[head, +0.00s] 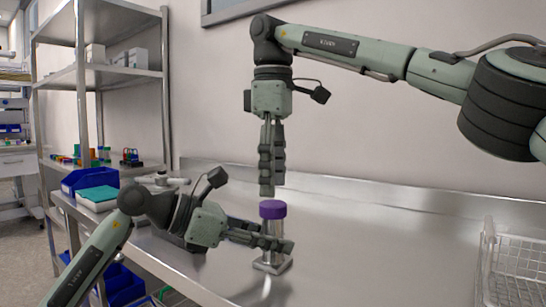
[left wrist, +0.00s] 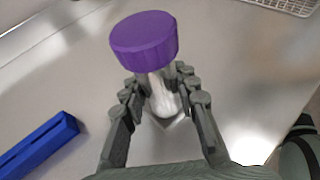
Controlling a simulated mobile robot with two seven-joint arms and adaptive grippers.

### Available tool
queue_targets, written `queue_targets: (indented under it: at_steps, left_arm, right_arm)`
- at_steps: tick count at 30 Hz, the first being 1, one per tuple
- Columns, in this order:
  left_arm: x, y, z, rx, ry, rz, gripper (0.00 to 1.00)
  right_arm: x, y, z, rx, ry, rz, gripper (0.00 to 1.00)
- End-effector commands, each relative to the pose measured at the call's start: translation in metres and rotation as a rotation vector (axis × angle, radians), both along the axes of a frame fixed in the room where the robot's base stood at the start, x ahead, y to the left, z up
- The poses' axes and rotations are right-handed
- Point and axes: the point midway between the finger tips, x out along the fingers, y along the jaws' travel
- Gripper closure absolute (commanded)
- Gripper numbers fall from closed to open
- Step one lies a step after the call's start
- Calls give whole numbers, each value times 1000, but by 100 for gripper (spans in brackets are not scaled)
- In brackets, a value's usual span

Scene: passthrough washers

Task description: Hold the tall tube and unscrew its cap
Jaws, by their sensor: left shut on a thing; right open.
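The tall tube stands upright on the steel table with a purple cap (head: 272,209) on top. In the left wrist view the purple cap (left wrist: 144,40) sits on the pale, clear tube body (left wrist: 163,98). My left gripper (head: 285,245) reaches in from the left and is shut around the tube below the cap; its fingers (left wrist: 162,98) flank the tube in the left wrist view. The tube's foot is in a small metal holder (head: 271,264). My right gripper (head: 267,190) points straight down just above the cap, open and empty, apart from it.
A wire basket (head: 514,262) stands on the table at the right. Blue bins (head: 90,180) and a teal-topped box (head: 97,196) are at the left edge, by a metal shelf (head: 100,76). A blue block (left wrist: 38,146) lies near the left gripper. The table's middle right is clear.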

Motion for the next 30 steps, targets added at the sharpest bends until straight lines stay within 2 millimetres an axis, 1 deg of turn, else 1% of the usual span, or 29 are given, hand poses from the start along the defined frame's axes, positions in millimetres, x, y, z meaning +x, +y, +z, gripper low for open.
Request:
queue_targets:
  at_steps: [1, 3, 6, 9, 12, 19, 30]
  left_arm:
    - [0, 0, 1, -1, 0, 0, 100]
    - [0, 0, 1, -1, 0, 0, 100]
    - [0, 0, 1, -1, 0, 0, 100]
    - [0, 0, 1, -1, 0, 0, 100]
    - [0, 0, 1, -1, 0, 0, 100]
    - [0, 0, 1, -1, 0, 0, 100]
    - [0, 0, 1, -1, 0, 0, 100]
  right_arm:
    - [0, -1, -9, -1, 1, 3, 43]
    - [-1, -1, -19, 0, 2, 2, 43]
    - [0, 0, -30, 0, 1, 2, 43]
    - [0, 0, -36, 1, 0, 1, 43]
    - [0, 0, -40, 2, -1, 1, 43]
    - [0, 0, -40, 1, -1, 1, 43]
    - [0, 0, -40, 1, -1, 2, 89]
